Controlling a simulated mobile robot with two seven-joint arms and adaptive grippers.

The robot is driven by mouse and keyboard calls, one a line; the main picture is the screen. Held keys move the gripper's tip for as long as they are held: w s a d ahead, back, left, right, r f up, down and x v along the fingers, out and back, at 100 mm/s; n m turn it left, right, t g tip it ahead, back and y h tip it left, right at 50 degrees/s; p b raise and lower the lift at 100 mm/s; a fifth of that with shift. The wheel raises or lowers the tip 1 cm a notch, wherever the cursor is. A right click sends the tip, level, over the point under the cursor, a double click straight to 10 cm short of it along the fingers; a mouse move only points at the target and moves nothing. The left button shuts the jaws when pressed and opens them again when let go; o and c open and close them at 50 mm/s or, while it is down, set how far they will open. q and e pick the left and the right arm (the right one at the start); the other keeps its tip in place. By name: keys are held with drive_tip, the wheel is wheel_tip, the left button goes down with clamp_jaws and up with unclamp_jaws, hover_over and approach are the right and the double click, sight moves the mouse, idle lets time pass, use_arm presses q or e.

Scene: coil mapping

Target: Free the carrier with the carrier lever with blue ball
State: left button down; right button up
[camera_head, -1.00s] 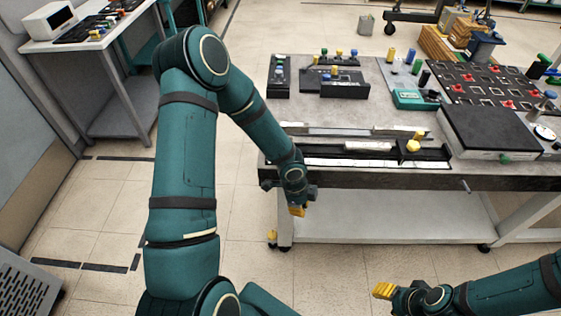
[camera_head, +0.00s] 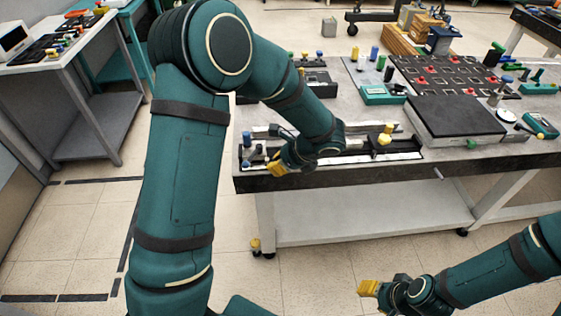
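A long dark rail fixture (camera_head: 405,155) lies along the front edge of the workbench. A yellow-knobbed part (camera_head: 383,138) stands on it right of its middle. Several small blue-topped parts (camera_head: 247,139) stand at its left end; I cannot tell which, if any, is the carrier lever's blue ball. My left gripper (camera_head: 277,169), with yellow fingertips, is over the left part of the fixture, just right of the blue parts, and hides some of it. Its opening is too small to judge. My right gripper (camera_head: 368,288) is low in front of the bench, away from the fixture; its opening is unclear.
The workbench (camera_head: 345,110) also holds a dark board with red parts (camera_head: 432,70), a black-topped box (camera_head: 455,115) and a teal device (camera_head: 382,94). A side table (camera_head: 88,60) stands at the left. Floor in front of the bench is open.

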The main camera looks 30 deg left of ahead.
sight(253, 157)
use_arm(q)
drive_tip(key=shift+a+f+b, duration=0.2)
drive_tip(key=shift+a+f, duration=0.65)
drive_tip(key=shift+a, duration=0.4)
drive_tip(key=shift+a+f+b, duration=0.25)
drive_tip(key=shift+a+f, duration=0.6)
drive_tip(key=shift+a, duration=0.35)
drive_tip(key=shift+a+f+b, duration=0.2)
drive_tip(key=shift+a+f, duration=0.65)
drive_tip(key=shift+a, duration=0.4)
